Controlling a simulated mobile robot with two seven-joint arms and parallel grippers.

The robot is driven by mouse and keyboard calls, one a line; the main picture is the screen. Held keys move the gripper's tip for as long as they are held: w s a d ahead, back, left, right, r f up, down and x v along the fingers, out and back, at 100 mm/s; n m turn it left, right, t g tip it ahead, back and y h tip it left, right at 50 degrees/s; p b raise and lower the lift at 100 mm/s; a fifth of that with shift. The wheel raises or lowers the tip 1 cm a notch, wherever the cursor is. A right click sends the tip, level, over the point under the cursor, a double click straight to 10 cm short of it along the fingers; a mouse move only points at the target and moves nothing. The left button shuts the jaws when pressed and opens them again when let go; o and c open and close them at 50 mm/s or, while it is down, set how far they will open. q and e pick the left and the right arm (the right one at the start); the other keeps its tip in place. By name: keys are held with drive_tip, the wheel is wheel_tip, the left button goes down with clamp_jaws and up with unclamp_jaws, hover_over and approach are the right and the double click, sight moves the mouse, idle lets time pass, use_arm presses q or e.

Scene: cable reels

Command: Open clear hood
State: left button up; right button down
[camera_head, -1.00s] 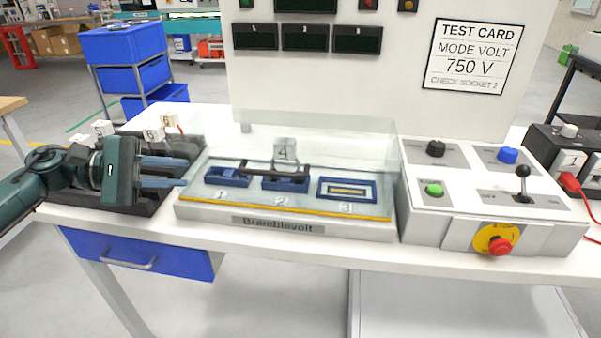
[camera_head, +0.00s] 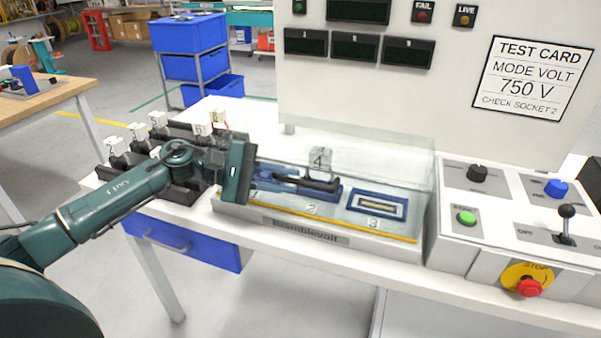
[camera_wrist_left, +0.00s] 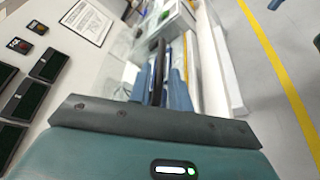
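The clear hood (camera_head: 395,160) is a see-through cover over the socket fixture on the bench. It looks down, over the sockets. Its black bar handle (camera_head: 318,184) runs along the front; it also shows in the left wrist view (camera_wrist_left: 160,62). My left gripper (camera_head: 312,182) reaches in from the left at the handle. In the left wrist view its blue fingers (camera_wrist_left: 160,88) stand apart, with the black bar between them. I cannot tell if they touch it. The fingers partly hide the left sockets. My right gripper is not in view.
A block marked 4 (camera_head: 320,158) shows through the hood, beside socket 3 (camera_head: 377,205). Right of the hood is a control panel with a green button (camera_head: 466,217), a lever (camera_head: 566,222) and a red stop button (camera_head: 529,287). Several numbered blocks stand in a black rack (camera_head: 180,195) at left.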

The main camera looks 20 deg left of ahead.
sight(293, 181)
use_arm(q)
drive_tip(key=shift+p+x, duration=0.4)
drive_tip(key=shift+x, duration=1.35)
clamp_jaws()
drive_tip(key=shift+a, duration=0.1)
